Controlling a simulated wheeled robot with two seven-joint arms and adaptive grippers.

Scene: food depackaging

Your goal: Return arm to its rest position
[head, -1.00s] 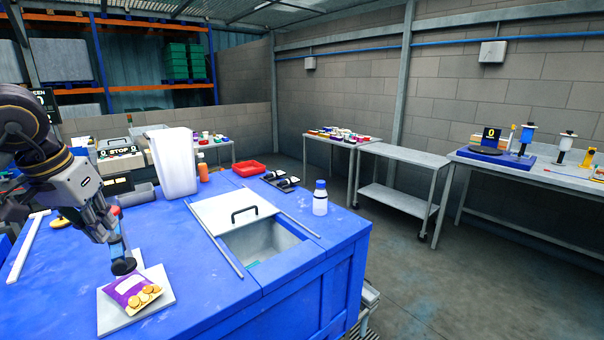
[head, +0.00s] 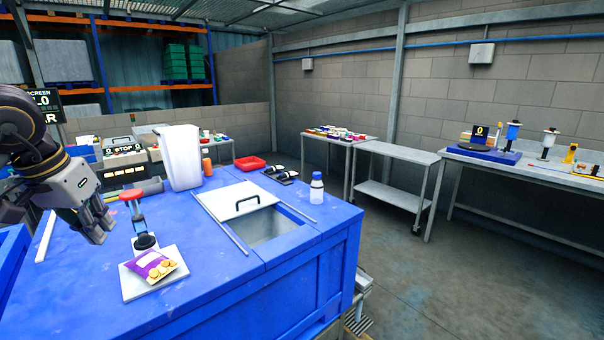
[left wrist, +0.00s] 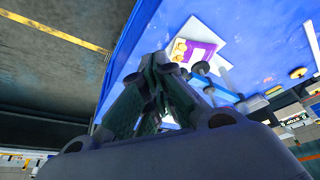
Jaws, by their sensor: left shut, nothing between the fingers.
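My left gripper (head: 100,234) is shut and empty above the blue bench, at the left of the head view. Its fingers also show in the left wrist view (left wrist: 155,70), close together. To its right stands an upright tool (head: 138,222) with a red top, a blue body and a black round base. The tool's base is at the back edge of a white board (head: 140,292). A purple and yellow packet (head: 150,266) with round golden pictures lies on the board; it also shows in the left wrist view (left wrist: 200,50). My right gripper is out of view.
The blue bench (head: 200,290) has a sunken bin with a handled lid (head: 240,200) at its right. A tall white container (head: 180,158), an orange bottle (head: 207,166), a red tray (head: 250,163) and a white bottle (head: 317,190) stand behind. The bench front is clear.

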